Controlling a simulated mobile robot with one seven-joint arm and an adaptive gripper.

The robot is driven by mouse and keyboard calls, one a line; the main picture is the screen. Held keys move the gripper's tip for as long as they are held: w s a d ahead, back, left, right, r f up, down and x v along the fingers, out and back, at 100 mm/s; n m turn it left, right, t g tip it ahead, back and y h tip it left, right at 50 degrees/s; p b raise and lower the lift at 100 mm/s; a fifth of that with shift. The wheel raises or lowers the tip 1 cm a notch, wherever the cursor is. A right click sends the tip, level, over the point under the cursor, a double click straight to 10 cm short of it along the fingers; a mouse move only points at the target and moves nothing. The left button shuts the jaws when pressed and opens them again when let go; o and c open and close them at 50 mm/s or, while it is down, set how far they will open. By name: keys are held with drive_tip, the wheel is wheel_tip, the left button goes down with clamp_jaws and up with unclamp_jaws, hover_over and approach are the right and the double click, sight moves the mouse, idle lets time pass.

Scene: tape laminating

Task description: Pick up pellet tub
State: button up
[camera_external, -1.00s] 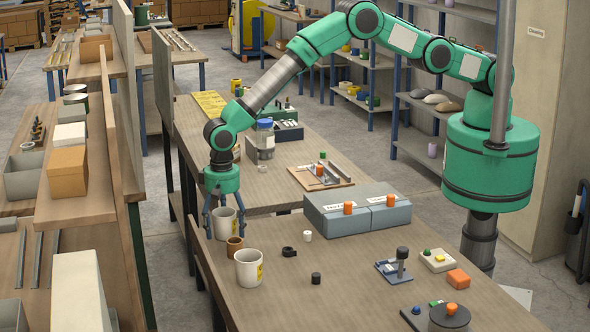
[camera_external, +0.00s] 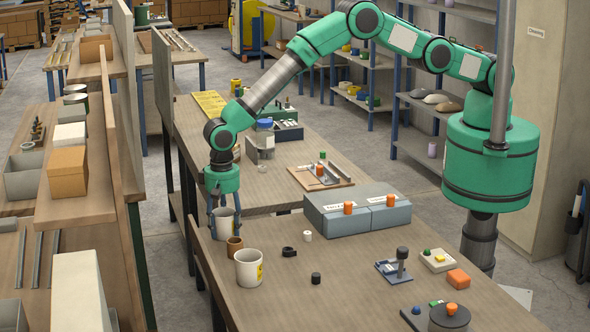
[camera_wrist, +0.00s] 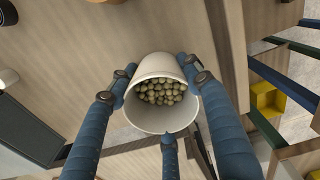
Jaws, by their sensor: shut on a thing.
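The pellet tub (camera_external: 222,228) is a pale, round, open-topped tub near the left edge of the wooden bench. In the wrist view the tub (camera_wrist: 158,118) shows round tan pellets (camera_wrist: 160,92) inside. My gripper (camera_external: 223,214) points down, with its blue fingers around the tub. In the wrist view its fingers press against the tub's outside from several sides, and the gripper is shut on it. The external view does not clearly show whether the tub's base touches the bench.
A black ring (camera_external: 289,252) and a small white cylinder (camera_external: 308,236) lie to the right. Grey boxes (camera_external: 358,216) stand further right.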

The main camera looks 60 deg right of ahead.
sight(226, 215)
drive_tip(key=shift+r, duration=0.1)
drive_tip(key=shift+r, duration=1.55)
drive_tip(key=shift+s+d+r, duration=0.1)
drive_tip(key=shift+s+d, duration=0.1)
drive_tip(key=s+d, duration=0.3)
drive_tip(key=s+d+r, duration=0.1)
drive_tip(key=s+d, duration=0.3)
drive_tip(key=s+d+b, duration=0.1)
drive_tip(key=s+d, duration=0.3)
drive_tip(key=shift+r, duration=0.25)
drive_tip(key=shift+w, duration=0.1)
drive_tip(key=shift+w+d, duration=0.35)
drive_tip(key=shift+d, duration=0.1)
drive_tip(key=w+d+m+b, duration=0.1)
drive_tip(key=w+d+b, duration=0.1)
drive_tip(key=d, duration=0.6)
drive_tip(key=w+d+m+b, duration=0.1)
drive_tip(key=w+d, duration=0.3)
drive_tip(key=d, duration=0.4)
drive_tip(key=w+d+m+b, duration=0.1)
drive_tip(key=w+d, duration=0.3)
drive_tip(key=d, duration=0.4)
drive_tip(key=shift+d+r+m+b, duration=0.1)
drive_tip(key=shift+m+b, duration=0.2)
drive_tip(key=shift+b, duration=0.55)
